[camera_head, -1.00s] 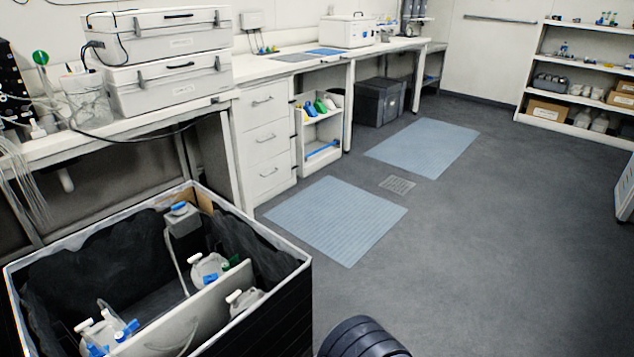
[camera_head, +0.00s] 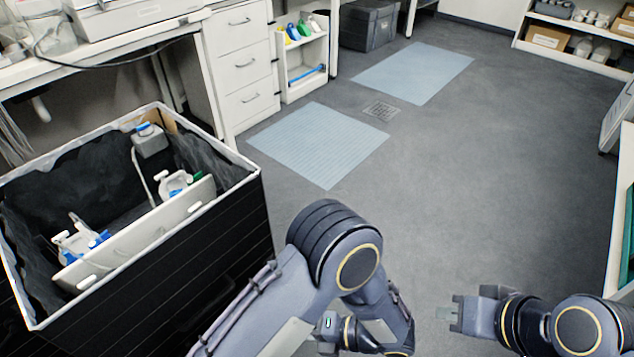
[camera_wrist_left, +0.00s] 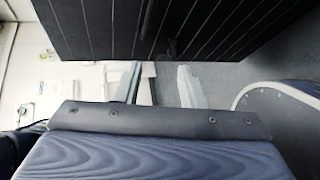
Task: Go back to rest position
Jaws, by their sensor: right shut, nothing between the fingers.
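My left arm comes in from the lower left in the head view and folds beside the black crate. Its gripper does not show clearly there. In the left wrist view the two fingers of my left gripper (camera_wrist_left: 160,86) stand apart, with a gap between them and nothing clearly held. My right gripper (camera_head: 447,313) is at the lower right of the head view, over bare floor. It points left, and is shut and empty.
A black-lined crate (camera_head: 235,190) with bottles and a white divider (camera_head: 140,235) stands left, close to my left arm. Its dark ribbed side fills the top of the left wrist view. A white bench edge (camera_head: 622,220) is at the right. The middle floor is clear.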

